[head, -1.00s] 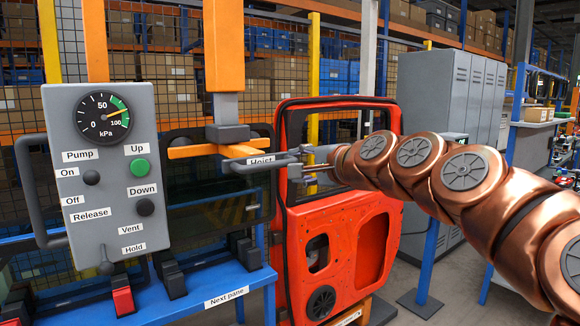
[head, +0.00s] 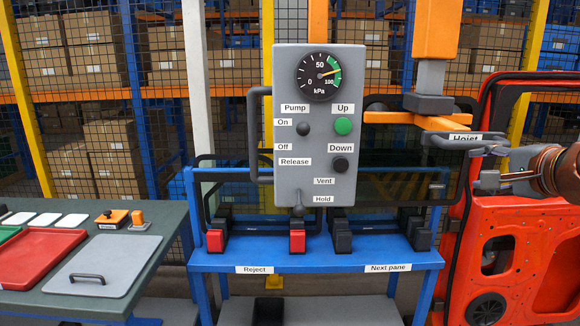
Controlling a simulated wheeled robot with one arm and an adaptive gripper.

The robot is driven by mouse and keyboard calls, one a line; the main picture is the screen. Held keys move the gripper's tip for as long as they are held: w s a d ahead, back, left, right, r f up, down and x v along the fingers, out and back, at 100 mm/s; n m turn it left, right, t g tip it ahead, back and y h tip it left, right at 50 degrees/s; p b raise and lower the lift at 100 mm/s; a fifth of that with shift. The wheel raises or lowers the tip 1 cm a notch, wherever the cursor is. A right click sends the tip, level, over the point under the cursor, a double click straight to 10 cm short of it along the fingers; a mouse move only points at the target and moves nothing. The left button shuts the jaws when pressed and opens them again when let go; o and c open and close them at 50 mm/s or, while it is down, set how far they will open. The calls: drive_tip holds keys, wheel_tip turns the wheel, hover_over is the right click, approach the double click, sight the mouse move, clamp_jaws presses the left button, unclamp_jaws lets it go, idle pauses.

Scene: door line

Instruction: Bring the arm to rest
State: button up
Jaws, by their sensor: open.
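My arm comes in from the right edge of the head view, in front of the red door (head: 535,245). My gripper (head: 486,165) points left at the upper part of the door, its grey fingers apart. It is close to the dark handle bar (head: 455,141) of the hoist (head: 434,88), labelled "Hoist". Whether a finger touches the bar I cannot tell. Nothing shows held between the fingers. The arm's farther links are out of view.
A grey control panel (head: 288,225) with gauge, knobs and green button stands left of the hoist. A blue rack (head: 300,262) labelled "Reject" and "Next pane" stands below. A green-topped table (head: 150,290) with a red tray (head: 45,258) and grey lid (head: 117,265) is at left.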

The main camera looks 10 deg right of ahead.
drive_tip(key=s+a+f+n+g+y, duration=0.15)
drive_tip(key=a+f+n+g, duration=0.3)
drive_tip(key=a+f, duration=0.45)
drive_tip(key=s+a+f+n+g+y, duration=0.1)
drive_tip(key=s+a+f+n+g, duration=0.3)
drive_tip(key=a+f, duration=0.5)
drive_tip(key=s+a+f+n+g+h, duration=0.1)
drive_tip(key=s+f+n+g, duration=0.2)
drive_tip(key=s+f, duration=0.4)
drive_tip(key=s+a+f+n+g+h+p, duration=0.1)
drive_tip(key=s+a+f+n+g, duration=0.1)
drive_tip(key=s+f+n+g, duration=0.2)
drive_tip(key=s+f+n, duration=0.1)
drive_tip(key=s+f, duration=0.2)
drive_tip(key=s, duration=0.5)
drive_tip(key=shift+s+h, duration=0.35)
drive_tip(key=shift+s, duration=0.05)
